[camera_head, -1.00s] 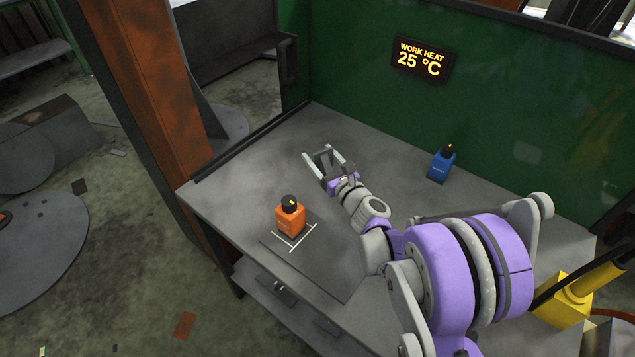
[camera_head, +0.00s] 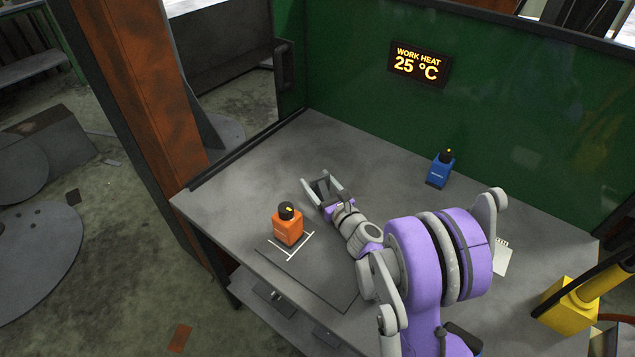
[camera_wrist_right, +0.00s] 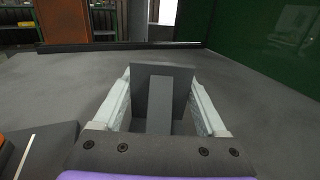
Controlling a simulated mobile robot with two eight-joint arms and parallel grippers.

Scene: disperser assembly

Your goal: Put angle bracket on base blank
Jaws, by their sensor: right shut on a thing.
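My right gripper (camera_head: 322,184) is above the middle-left of the grey bench, behind and right of the orange bottle. In the right wrist view its two pale fingers (camera_wrist_right: 160,95) close on the sides of a dark grey angle bracket (camera_wrist_right: 178,82). The bracket shows an upright plate and a flat strip toward the wrist; in the head view it is a small dark patch between the fingers. A dark flat plate (camera_head: 325,284) with a white corner mark lies at the bench's front. I cannot tell whether a base blank is under the orange bottle. My left gripper is not in view.
An orange bottle (camera_head: 288,229) with a black cap stands at the white mark. A blue bottle (camera_head: 439,172) stands near the green back wall. A raised dark edge (camera_head: 246,150) runs along the bench's left side. The bench behind the gripper is clear.

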